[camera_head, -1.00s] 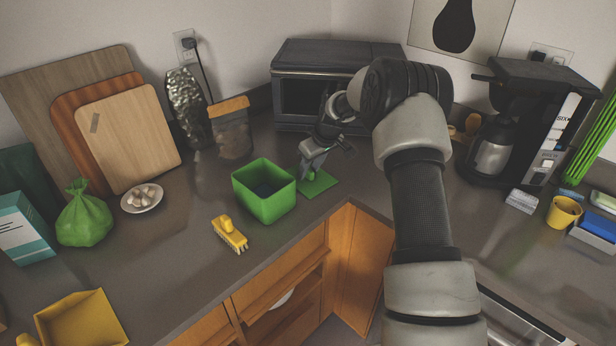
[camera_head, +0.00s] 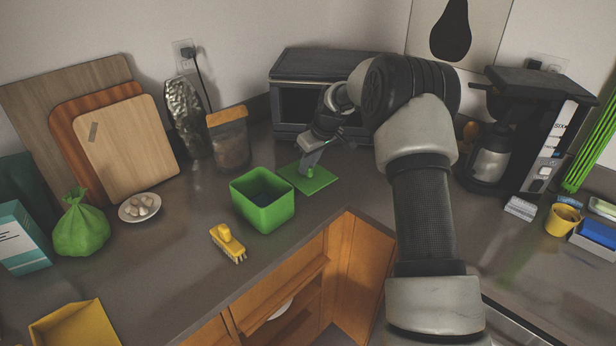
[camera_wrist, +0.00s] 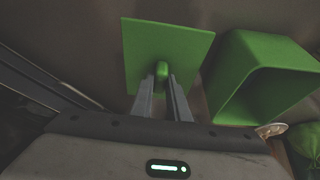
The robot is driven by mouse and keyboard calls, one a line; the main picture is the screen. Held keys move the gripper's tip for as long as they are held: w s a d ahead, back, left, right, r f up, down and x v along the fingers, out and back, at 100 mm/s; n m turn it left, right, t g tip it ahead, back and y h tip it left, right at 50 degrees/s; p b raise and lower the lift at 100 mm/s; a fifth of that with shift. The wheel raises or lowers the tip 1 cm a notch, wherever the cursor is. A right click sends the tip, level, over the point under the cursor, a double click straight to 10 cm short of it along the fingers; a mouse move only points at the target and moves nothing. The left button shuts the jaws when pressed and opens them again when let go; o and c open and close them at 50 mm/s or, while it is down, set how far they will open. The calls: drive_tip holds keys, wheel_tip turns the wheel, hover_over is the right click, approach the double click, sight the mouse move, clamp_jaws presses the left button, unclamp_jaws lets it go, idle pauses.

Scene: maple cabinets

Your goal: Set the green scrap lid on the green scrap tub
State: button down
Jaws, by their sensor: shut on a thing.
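The green scrap tub (camera_head: 264,212) stands open and upright on the counter; the wrist view shows it on the right (camera_wrist: 262,75). The green scrap lid (camera_head: 322,184) is a flat square with a small knob, behind and to the right of the tub in the head view. In the wrist view the lid (camera_wrist: 180,50) is left of the tub, apart from it. My gripper (camera_head: 309,172) is above the lid, its fingers (camera_wrist: 163,88) shut on the lid's knob. I cannot tell whether the lid touches the counter. Something dark blue shows inside the tub.
A yellow brush (camera_head: 228,243) lies in front of the tub. A jar (camera_head: 229,140) stands behind it, and a toaster oven (camera_head: 318,85) is behind the lid. A plate of garlic (camera_head: 140,207) and a green bag (camera_head: 81,226) are to the left. The counter's front edge is close to the tub.

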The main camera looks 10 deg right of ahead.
sight(303, 177)
drive_tip(key=r, duration=0.2)
drive_tip(key=a+r, duration=0.1)
drive_tip(key=r, duration=0.2)
drive_tip(key=shift+s+a+r, duration=0.3)
drive_tip(key=shift+s+r, duration=0.05)
drive_tip(key=s+a+r, duration=0.2)
drive_tip(key=s+a, duration=0.2)
drive_tip(key=a, duration=0.2)
drive_tip(key=s+a+r+n, duration=0.1)
drive_tip(key=s+a+r, duration=0.1)
drive_tip(key=s+a, duration=0.2)
drive_tip(key=shift+a+r, duration=0.3)
drive_tip(key=shift+a, duration=0.8)
drive_tip(key=shift+f+b, duration=0.2)
drive_tip(key=shift+b, duration=0.2)
wheel_tip(303, 177, down, 4)
drive_tip(key=b, duration=0.3)
drive_tip(key=shift+f, duration=0.2)
drive_tip(key=c, duration=1.6)
unclamp_jaws()
